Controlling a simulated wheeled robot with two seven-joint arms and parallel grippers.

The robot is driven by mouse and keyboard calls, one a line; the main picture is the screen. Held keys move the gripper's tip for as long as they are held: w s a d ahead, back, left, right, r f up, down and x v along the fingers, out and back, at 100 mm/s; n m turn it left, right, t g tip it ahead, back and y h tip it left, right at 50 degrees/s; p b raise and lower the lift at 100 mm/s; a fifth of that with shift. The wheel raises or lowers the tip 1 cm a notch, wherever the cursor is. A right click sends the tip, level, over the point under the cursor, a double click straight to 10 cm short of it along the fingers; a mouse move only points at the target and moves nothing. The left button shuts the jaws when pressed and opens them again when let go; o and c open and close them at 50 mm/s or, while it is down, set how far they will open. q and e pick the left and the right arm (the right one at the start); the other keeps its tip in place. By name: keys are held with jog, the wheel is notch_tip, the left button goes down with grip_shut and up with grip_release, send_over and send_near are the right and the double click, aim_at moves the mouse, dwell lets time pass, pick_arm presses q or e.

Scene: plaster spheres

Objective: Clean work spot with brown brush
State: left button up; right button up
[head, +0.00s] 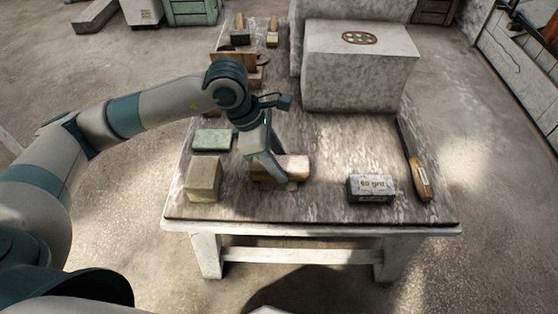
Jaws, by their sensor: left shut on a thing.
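My left gripper (268,172) reaches down over the front of the work table (330,208). It is shut on a light tan and brown block-shaped thing (296,166), which looks like the brown brush. The fingers cover part of it, and it sits at or just above the table top; I cannot tell if it touches. A pale patch of table shows just beside the fingertips. My right gripper is out of view.
A tan block (203,179) and a green block (213,140) stand left of the gripper. A grey labelled block (370,188) and a long wood-handled tool (418,178) lie to the right. A large plaster block (360,75) stands behind. Front centre-right is clear.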

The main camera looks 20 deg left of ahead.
pick_arm(q)
jog(key=shift+f, duration=0.1)
jog(key=shift+w+d, duration=0.2)
jog(key=shift+d, duration=0.35)
jog(key=shift+b, duration=0.3)
jog(key=shift+w+d, duration=0.15)
jog(key=shift+d, duration=0.35)
jog(key=shift+a+b, duration=0.1)
jog(key=shift+b, duration=0.2)
jog(key=shift+s+a, duration=0.2)
jog(key=shift+a, duration=0.3)
jog(key=shift+s+a, duration=0.15)
jog(key=shift+a, duration=0.3)
jog(key=shift+a+b, duration=0.1)
jog(key=shift+b, duration=0.2)
jog(key=shift+s+a+b, duration=0.3)
jog(key=shift+a+b, duration=0.05)
jog(key=shift+a, duration=0.6)
